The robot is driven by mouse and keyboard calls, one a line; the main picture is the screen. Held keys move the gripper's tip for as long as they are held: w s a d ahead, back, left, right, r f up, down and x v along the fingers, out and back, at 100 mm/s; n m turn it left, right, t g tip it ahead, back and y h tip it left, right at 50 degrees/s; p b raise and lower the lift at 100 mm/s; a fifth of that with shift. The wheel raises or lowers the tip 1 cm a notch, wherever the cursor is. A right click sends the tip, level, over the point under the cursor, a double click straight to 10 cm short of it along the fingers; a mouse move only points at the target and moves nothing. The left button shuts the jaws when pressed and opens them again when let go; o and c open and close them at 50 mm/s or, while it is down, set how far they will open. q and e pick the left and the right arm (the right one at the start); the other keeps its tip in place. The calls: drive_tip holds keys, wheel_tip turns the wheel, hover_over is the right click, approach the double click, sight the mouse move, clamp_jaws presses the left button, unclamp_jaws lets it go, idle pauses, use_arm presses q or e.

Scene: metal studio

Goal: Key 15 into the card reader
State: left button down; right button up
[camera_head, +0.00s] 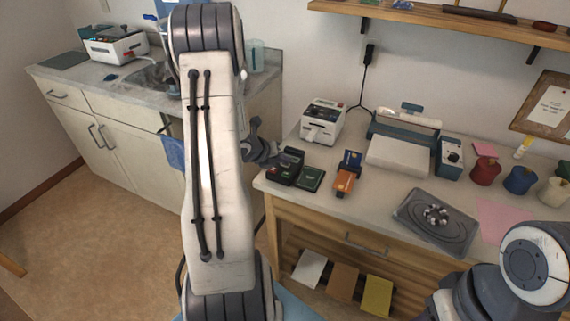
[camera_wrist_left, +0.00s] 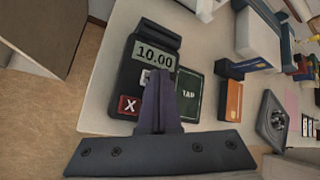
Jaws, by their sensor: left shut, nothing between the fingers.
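The black card reader (camera_head: 282,168) sits at the front left corner of the counter. In the left wrist view the card reader (camera_wrist_left: 127,76) shows a display (camera_wrist_left: 154,56) reading 10.00 and a red X key (camera_wrist_left: 128,105). A light key shows partly beside my fingers; the other keys are hidden behind them. My left gripper (camera_wrist_left: 160,76) is shut and empty, its fingertips over the keypad just below the display. I cannot tell whether they touch a key. In the head view the left gripper (camera_head: 274,153) is at the reader's left side. My right gripper is out of view.
A dark green TAP pad (camera_wrist_left: 188,95) lies beside the reader. An orange and blue card holder (camera_head: 345,180) stands to its right. A label printer (camera_head: 322,120) is behind. A metal tray (camera_head: 408,219) with small balls lies farther right.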

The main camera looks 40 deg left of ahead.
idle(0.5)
use_arm(q)
drive_tip(key=shift+r+p, duration=0.55)
drive_tip(key=shift+r, duration=0.2)
drive_tip(key=shift+b, duration=0.3)
drive_tip(key=shift+f+b, duration=0.4)
drive_tip(key=shift+b, duration=0.05)
